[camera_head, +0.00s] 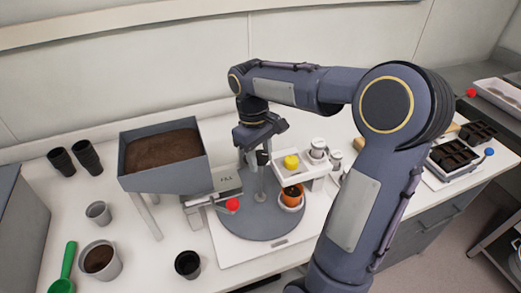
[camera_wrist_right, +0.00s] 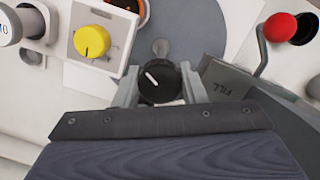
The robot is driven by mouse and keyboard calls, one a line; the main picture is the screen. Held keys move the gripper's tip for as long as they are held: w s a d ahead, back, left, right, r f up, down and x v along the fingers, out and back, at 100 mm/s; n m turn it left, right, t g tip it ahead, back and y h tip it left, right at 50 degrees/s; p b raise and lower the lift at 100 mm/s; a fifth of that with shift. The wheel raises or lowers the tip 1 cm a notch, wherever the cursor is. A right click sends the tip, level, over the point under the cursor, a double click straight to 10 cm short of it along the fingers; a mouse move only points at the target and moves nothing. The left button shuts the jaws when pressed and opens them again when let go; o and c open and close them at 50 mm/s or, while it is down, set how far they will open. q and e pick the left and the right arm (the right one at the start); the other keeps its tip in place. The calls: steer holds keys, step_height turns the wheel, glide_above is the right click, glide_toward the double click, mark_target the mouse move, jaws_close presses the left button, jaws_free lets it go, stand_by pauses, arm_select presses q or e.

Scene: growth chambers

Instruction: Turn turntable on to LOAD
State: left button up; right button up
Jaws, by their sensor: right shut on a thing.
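The turntable (camera_head: 255,222) is a round grey disc on a white base, and part of it shows in the right wrist view (camera_wrist_right: 200,22). A black knob (camera_wrist_right: 160,82) with a white pointer line stands on a post at its middle. My right gripper (camera_head: 261,152) is above the turntable, and in the wrist view its fingers (camera_wrist_right: 160,90) are shut on the black knob from both sides. The pointer slants toward the upper left there. I cannot read a LOAD mark. An orange pot (camera_head: 292,194) sits on the disc's right side. My left gripper is not in view.
A soil hopper (camera_head: 165,178) stands left of the turntable, with a red-ended lever (camera_head: 232,205) in front. A yellow dial (camera_head: 291,162) is on a white unit close on the right. Cups (camera_head: 98,213) and a green scoop (camera_head: 64,268) are at left.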

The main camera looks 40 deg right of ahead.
steer(key=m+p, duration=0.1)
steer(key=m, duration=0.2)
steer(key=shift+r+m+y, duration=0.1)
steer(key=shift+m+y, duration=0.2)
steer(key=shift+m, duration=1.2)
steer(key=shift+m+y+p, duration=0.3)
steer(key=shift+m+p, duration=0.1)
steer(key=shift+m, duration=0.6)
steer(key=m, duration=0.4)
steer(key=shift+t, duration=0.3)
steer(key=o, duration=0.6)
